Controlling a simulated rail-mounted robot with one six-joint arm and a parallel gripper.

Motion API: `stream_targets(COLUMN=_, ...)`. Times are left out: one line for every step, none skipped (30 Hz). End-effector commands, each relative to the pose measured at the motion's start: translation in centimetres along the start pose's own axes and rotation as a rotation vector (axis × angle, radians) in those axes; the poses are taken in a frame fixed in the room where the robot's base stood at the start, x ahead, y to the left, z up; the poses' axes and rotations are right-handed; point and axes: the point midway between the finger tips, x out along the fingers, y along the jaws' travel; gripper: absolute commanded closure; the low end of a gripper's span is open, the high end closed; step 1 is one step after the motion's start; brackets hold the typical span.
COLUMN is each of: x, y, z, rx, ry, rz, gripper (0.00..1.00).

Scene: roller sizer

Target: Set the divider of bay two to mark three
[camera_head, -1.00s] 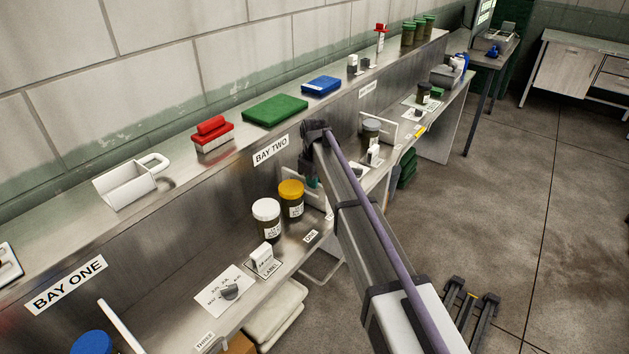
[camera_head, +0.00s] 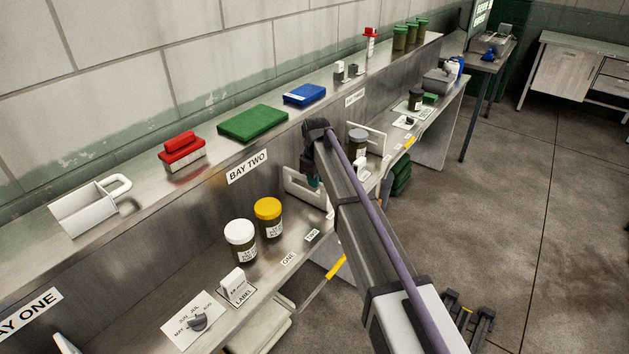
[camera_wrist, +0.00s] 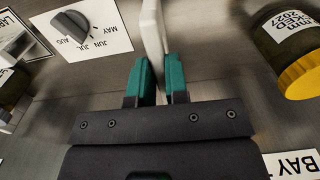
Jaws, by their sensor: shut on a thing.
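The white divider of bay two (camera_head: 298,187) stands on the lower shelf, right of the yellow-lidded jar and partly behind my arm. My gripper (camera_wrist: 158,75) has its teal fingers shut on the divider's white edge, which shows upright between them in the wrist view (camera_wrist: 152,30). In the head view the gripper (camera_head: 314,180) is mostly hidden by my arm. Mark one (camera_head: 288,258) and mark two (camera_head: 312,234) are on the shelf's front edge. The divider's front end is beyond mark two, to its right; I cannot read mark three there.
A white-lidded jar (camera_head: 240,240) and a yellow-lidded jar (camera_head: 268,217) stand left of the divider. A month dial (camera_head: 198,322) and a label block (camera_head: 235,285) are farther left. A dial card (camera_wrist: 84,28) lies on the divider's other side. A grey-lidded jar (camera_head: 358,141) stands farther right.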

Motion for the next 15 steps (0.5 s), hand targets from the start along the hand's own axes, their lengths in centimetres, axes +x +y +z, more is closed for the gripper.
stream_targets(x=0.05, y=0.42, z=-0.01, rx=0.0, ry=0.001, rz=0.008, gripper=1.0)
stream_targets(x=0.05, y=0.48, z=-0.01, rx=0.0, ry=0.001, rz=0.009, gripper=1.0)
stream_targets(x=0.05, y=0.54, z=-0.01, rx=0.001, ry=0.001, rz=0.01, gripper=1.0)
stream_targets(x=0.05, y=0.58, z=-0.01, rx=0.001, ry=0.002, rz=0.011, gripper=1.0)
stream_targets(x=0.05, y=0.61, z=-0.01, rx=0.001, ry=0.002, rz=0.011, gripper=1.0)
stream_targets(x=0.04, y=0.64, z=-0.03, rx=0.001, ry=0.002, rz=0.012, gripper=1.0)
stream_targets(x=0.03, y=0.66, z=-0.03, rx=0.001, ry=0.002, rz=0.012, gripper=1.0)
stream_targets(x=0.03, y=0.67, z=-0.04, rx=0.001, ry=0.002, rz=0.012, gripper=1.0)
stream_targets(x=0.02, y=0.69, z=-0.04, rx=0.002, ry=0.003, rz=0.012, gripper=1.0)
stream_targets(x=0.02, y=0.7, z=-0.05, rx=0.002, ry=0.003, rz=0.013, gripper=0.83)
stream_targets(x=0.01, y=0.7, z=-0.05, rx=0.002, ry=0.003, rz=0.013, gripper=0.8)
stream_targets(x=0.01, y=0.68, z=-0.04, rx=0.002, ry=0.003, rz=0.012, gripper=0.76)
stream_targets(x=0.01, y=0.66, z=-0.04, rx=0.002, ry=0.003, rz=0.012, gripper=0.73)
stream_targets(x=0.02, y=0.64, z=-0.03, rx=0.002, ry=0.002, rz=0.012, gripper=0.7)
stream_targets(x=0.02, y=0.61, z=-0.02, rx=0.001, ry=0.002, rz=0.011, gripper=0.67)
